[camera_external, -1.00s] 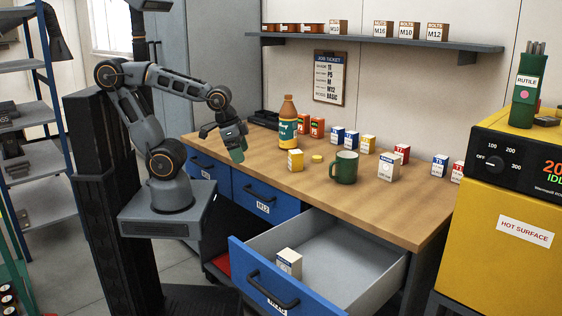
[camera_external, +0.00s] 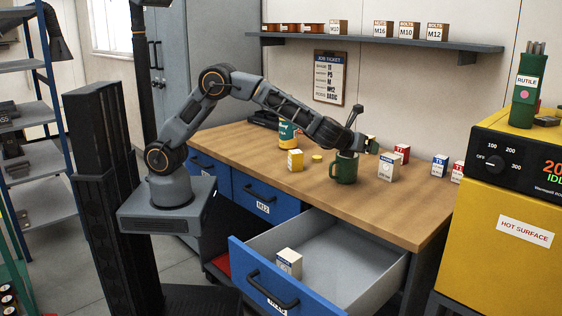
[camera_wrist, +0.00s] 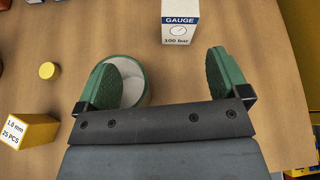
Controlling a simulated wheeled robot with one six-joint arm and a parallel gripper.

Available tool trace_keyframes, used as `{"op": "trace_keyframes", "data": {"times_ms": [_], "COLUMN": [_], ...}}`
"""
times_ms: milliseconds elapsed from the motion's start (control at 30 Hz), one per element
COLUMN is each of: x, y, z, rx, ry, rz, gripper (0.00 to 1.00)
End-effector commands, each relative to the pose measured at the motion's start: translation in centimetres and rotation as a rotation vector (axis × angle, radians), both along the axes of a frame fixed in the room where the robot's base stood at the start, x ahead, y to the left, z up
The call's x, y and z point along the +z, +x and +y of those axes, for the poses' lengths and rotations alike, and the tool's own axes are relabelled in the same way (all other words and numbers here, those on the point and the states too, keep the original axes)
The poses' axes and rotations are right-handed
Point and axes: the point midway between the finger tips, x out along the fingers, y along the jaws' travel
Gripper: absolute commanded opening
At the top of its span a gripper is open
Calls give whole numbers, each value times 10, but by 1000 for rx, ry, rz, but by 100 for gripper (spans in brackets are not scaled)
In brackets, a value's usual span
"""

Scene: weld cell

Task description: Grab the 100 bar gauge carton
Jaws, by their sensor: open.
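The white gauge carton (camera_external: 388,167) stands upright on the wooden bench, to the right of the green mug (camera_external: 345,170). In the wrist view the carton (camera_wrist: 180,27) is at the top, its face reading "GAUGE" and "100 bar"; its upper part is cut off by the frame. My gripper (camera_wrist: 165,76) is open and empty, with green pads spread wide. The carton lies ahead of the gap, outside the pads. The left finger covers part of the mug (camera_wrist: 134,84). In the external view my gripper (camera_external: 371,147) is above the bench, near the mug and carton.
A yellow box (camera_external: 295,160) and a yellow cap (camera_external: 317,158) lie left of the mug. An open drawer (camera_external: 345,255) holds another white carton (camera_external: 289,262).

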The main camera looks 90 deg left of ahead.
Motion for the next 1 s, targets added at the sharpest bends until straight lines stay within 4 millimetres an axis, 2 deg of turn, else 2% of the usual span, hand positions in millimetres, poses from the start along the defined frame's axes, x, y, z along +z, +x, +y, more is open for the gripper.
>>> {"op": "trace_keyframes", "data": {"times_ms": [33,200,600,1000], "x": [-4,-11,-35,-45], "y": [9,26,74,94], "z": [-5,-9,28,44], "rx": [-36,-98,-105,-103], "ry": [47,136,148,146], "rz": [15,40,44,44], "gripper": [94,94,94,94]}}
